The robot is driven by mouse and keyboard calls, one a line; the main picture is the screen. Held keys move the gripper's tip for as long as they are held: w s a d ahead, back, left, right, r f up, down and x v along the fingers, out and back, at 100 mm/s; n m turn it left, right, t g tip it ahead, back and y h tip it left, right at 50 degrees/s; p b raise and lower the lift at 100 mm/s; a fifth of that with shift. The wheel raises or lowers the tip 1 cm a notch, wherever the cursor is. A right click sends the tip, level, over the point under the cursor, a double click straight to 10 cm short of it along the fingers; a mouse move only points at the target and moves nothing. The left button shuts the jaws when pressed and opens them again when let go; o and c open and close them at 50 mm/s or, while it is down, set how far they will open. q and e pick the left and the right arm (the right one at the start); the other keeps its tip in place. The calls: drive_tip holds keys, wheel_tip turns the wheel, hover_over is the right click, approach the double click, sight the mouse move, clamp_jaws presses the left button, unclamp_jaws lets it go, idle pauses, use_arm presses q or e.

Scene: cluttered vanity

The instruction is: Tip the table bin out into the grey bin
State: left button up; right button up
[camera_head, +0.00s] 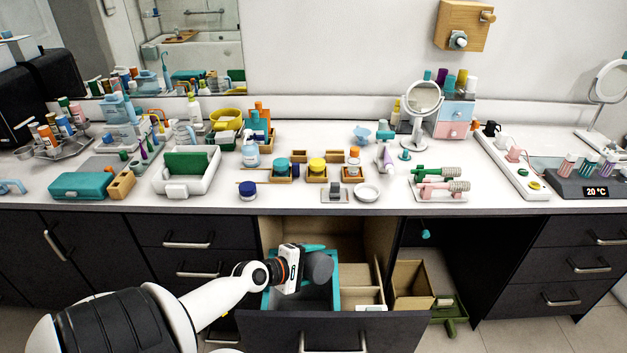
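My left gripper (306,264) reaches from the left over the open drawer. A dark grey rounded piece (319,268) and a small teal piece (313,248) show at its end; I cannot tell whether it grips either, and its fingertips are not distinct. Below it, in the drawer's left part, stands an open box with a teal rim (335,278) and grey inside, partly hidden by the gripper. I cannot tell for sure which things are the table bin and the grey bin. My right gripper is not in view.
The open drawer (330,331) also has beige compartments (355,298). A cardboard-coloured open box (411,285) stands right of it, beside a green object (450,312) low down. The countertop (320,212) above is crowded with trays, bottles, jars and a round mirror (422,97).

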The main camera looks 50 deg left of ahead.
use_arm(q)
drive_tip(key=n+b, duration=0.1)
drive_tip(key=b, duration=0.1)
drive_tip(key=f+n+h+b, duration=0.1)
drive_tip(key=b, duration=0.2)
drive_tip(key=shift+a+h, duration=0.25)
drive_tip(key=shift+h, duration=0.05)
drive_tip(key=shift+a+n+t+h+b, duration=0.2)
drive_tip(key=shift+n+t+h+b, duration=0.3)
drive_tip(key=shift+n+b, duration=0.4)
drive_tip(key=shift+f+h+b, duration=0.25)
drive_tip(key=shift+h+b, duration=0.05)
drive_tip(key=shift+b, duration=0.05)
drive_tip(key=shift+f+b, duration=1.45)
drive_tip(key=shift+f, duration=0.6)
drive_tip(key=shift+p, duration=0.45)
